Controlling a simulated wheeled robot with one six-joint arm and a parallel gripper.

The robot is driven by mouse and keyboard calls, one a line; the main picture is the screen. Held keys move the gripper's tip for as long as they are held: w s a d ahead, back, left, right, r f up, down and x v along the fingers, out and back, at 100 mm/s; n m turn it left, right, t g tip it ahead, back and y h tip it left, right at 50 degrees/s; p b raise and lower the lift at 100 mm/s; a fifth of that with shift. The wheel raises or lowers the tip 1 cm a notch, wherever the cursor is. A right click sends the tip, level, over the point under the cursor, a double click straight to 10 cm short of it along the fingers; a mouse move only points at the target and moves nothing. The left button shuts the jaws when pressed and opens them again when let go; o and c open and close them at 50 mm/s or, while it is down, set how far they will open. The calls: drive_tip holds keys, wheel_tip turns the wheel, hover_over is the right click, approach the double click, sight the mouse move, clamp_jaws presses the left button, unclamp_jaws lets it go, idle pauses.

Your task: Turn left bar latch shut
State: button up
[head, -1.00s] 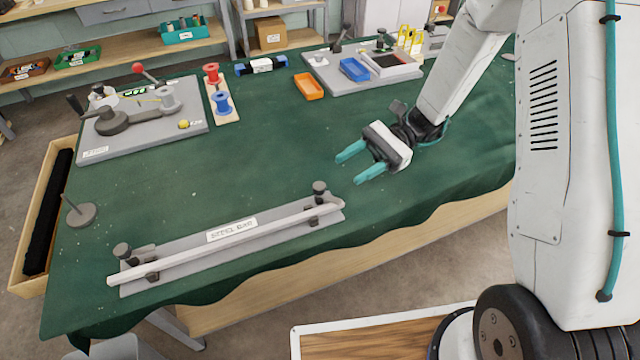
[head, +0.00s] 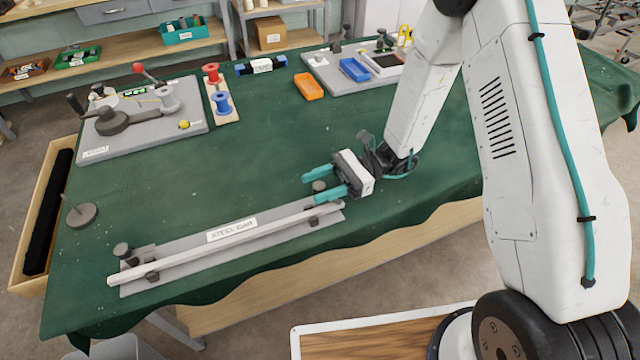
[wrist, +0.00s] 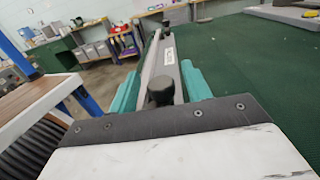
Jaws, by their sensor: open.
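A long pale steel bar (head: 225,240) lies along a grey base plate (head: 190,236) near the front edge of the table. The left bar latch (head: 121,250) is a dark knob with a short arm at the bar's left end; I cannot tell its exact angle. The right latch knob (head: 319,187) stands at the other end. My gripper (head: 311,188) is open there, far from the left latch. In the wrist view, the right knob (wrist: 160,92) shows between the teal fingers of my gripper (wrist: 160,70), with the bar stretching away beyond.
A small round stand with a pin (head: 82,214) is beyond the plate's left end.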

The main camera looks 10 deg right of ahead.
drive_tip(key=c, duration=1)
drive_tip(key=shift+o, duration=0.2)
drive_tip(key=shift+m+t, duration=0.3)
drive_tip(key=shift+t, duration=0.1)
drive_tip(key=shift+s+m+t+y, duration=0.1)
drive_tip(key=shift+m+t+y, duration=0.1)
drive_tip(key=shift+m+t, duration=1.5)
drive_tip(key=shift+m+t+y, duration=0.2)
drive_tip(key=shift+m+t, duration=0.7)
drive_tip(key=shift+t, duration=1.5)
drive_tip(key=o, duration=1)
drive_tip(key=shift+c, duration=0.2)
